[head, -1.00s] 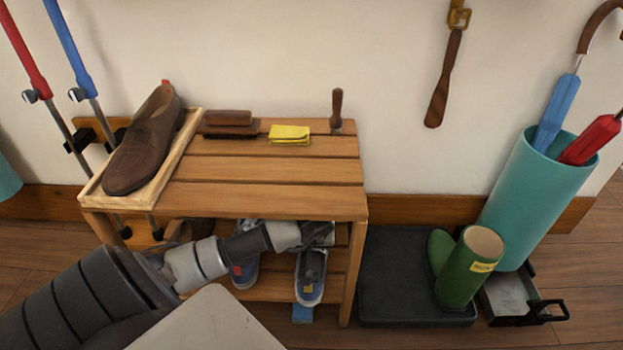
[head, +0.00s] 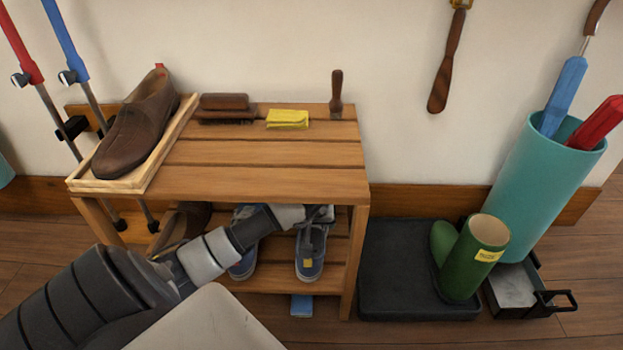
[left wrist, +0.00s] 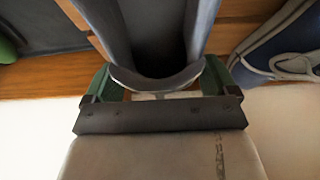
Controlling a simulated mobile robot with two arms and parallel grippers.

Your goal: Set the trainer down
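The blue-grey trainer (head: 308,258) with a yellow tag is at the lower shelf (head: 270,290) of the wooden bench, toe toward me. I cannot tell whether its sole touches the slats. My left gripper (head: 318,214) is at its upper end, under the bench top. In the left wrist view the fingers (left wrist: 160,85) stand on both sides of the trainer's heel collar (left wrist: 155,40) and appear closed on it. The other trainer (head: 243,262) stands to the left on the shelf, partly behind my arm; it also shows in the left wrist view (left wrist: 285,45). My right gripper is out of view.
A brown shoe (head: 140,125) in a wooden tray (head: 160,180), a brush (head: 225,106) and a yellow cloth (head: 288,118) are on the bench top. Another brown shoe (head: 182,222) is on the lower shelf. Right stand a dark mat (head: 390,270), green boots (head: 470,260) and an umbrella stand (head: 540,190).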

